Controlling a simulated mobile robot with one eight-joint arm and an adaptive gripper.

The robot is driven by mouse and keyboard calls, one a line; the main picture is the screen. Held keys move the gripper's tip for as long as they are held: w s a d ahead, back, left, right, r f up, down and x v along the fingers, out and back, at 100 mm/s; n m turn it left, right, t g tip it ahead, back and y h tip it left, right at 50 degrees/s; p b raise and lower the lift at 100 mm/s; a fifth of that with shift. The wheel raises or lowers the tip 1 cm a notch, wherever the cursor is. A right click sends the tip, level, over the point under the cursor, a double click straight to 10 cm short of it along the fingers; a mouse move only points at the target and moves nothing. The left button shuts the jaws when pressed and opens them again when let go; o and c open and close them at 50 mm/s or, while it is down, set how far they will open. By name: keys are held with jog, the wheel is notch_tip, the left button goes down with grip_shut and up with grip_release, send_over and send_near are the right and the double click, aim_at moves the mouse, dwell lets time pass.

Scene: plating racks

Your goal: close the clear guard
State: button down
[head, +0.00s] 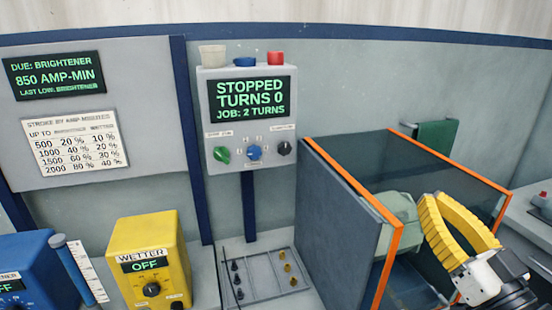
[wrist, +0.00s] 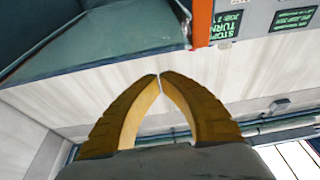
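The clear guard (head: 430,160) is a smoky see-through panel with orange edging, on a grey-sided box at the right of the head view. A pale green rounded thing (head: 398,212) shows inside the box. I cannot tell how far the guard stands open. My gripper (head: 432,199) has curved yellow fingers and is at the right of the box, overlapping its front opening in the head view. In the wrist view its fingertips (wrist: 160,76) meet with nothing between them. I cannot tell whether they touch the guard. An orange edge (wrist: 202,22) shows beyond them in the wrist view.
A control box with a screen (head: 250,100) reads STOPPED, TURNS 0, JOB: 2 TURNS. A yellow WETTER box (head: 150,255) and a blue box (head: 40,275) stand at left. A green cloth (head: 437,134) hangs behind the guard.

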jog(key=f+b, duration=0.1)
jog(key=f, duration=0.2)
jog(key=f+b, duration=0.1)
jog(key=shift+s+f+b, duration=0.2)
jog(key=shift+s+b, duration=0.1)
jog(key=shift+b, duration=0.05)
jog(key=shift+w+r, duration=0.1)
jog(key=shift+r, duration=0.05)
